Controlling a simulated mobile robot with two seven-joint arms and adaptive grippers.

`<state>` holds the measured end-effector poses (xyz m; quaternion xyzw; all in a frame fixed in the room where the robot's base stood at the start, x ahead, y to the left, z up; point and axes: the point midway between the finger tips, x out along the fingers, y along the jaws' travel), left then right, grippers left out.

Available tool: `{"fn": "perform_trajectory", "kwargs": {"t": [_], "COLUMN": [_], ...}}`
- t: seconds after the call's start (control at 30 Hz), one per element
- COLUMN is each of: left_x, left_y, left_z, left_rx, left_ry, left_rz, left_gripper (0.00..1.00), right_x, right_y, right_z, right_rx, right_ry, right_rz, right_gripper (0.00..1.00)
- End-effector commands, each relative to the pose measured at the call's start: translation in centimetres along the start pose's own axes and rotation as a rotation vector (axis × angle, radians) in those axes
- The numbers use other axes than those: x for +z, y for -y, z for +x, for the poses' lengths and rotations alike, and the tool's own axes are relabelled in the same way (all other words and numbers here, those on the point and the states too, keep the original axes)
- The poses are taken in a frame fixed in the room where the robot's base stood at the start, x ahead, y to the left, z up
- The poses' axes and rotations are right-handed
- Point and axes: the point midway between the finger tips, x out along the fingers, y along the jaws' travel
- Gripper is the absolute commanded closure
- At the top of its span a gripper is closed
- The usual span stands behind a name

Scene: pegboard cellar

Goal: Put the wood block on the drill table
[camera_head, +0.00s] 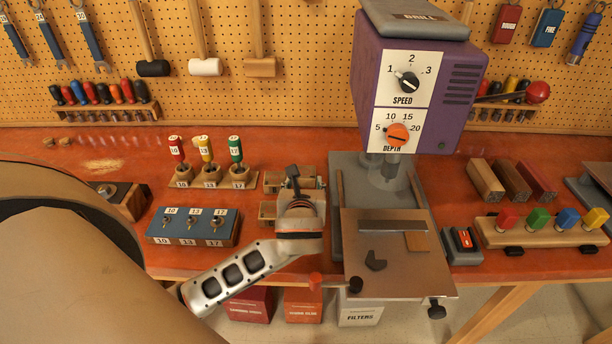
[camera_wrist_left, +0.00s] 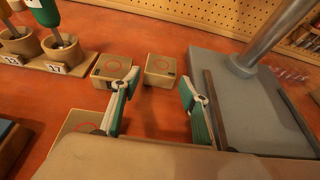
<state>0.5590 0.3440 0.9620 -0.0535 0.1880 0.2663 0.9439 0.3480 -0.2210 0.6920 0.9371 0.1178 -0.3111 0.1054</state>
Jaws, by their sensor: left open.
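Several small pale wood blocks stand on the red bench around my left gripper (camera_head: 292,178). In the head view one wood block (camera_head: 268,213) shows left of the gripper and another (camera_head: 308,171) behind it, partly hidden. In the left wrist view two blocks with red circles, a left one (camera_wrist_left: 108,72) and a right one (camera_wrist_left: 160,66), lie beyond the fingers; a third (camera_wrist_left: 78,125) is nearer, at lower left. The left gripper is open and empty, its green-and-white fingers spread above the bench. The drill table (camera_head: 400,285), a flat metal plate, is right of it. My right gripper is out of view.
The grey drill base (camera_wrist_left: 235,85) and column rise close to the right finger. A blue key block (camera_head: 193,239) and bit holders (camera_head: 212,181) stand left. Longer wood bars (camera_head: 487,181) lie right.

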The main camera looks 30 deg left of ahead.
Motion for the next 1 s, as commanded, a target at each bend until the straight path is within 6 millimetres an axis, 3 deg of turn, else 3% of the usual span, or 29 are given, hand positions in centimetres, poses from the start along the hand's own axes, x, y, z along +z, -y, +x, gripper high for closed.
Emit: {"fn": "perform_trajectory", "kwargs": {"t": [0.3, 0.57, 0.7, 1.0], "left_x": [-0.2, -0.3, -0.3, -0.2], "left_y": [0.0, 0.1, 0.1, 0.1], "left_z": [4.1, 4.4, 4.4, 4.3], "left_rx": [0.002, 0.000, 0.001, 0.001], "left_ry": [0.002, 0.001, 0.001, 0.001], "left_rz": [0.002, 0.000, 0.000, 0.000], "left_gripper": [0.56, 0.56, 0.82, 0.85], "right_x": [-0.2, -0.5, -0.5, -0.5], "right_y": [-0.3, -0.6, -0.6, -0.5], "right_z": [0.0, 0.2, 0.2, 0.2], "right_rx": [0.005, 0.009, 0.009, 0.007], "right_ry": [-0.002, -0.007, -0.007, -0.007], "right_rz": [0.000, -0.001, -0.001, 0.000], "right_gripper": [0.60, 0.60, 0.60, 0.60]}}
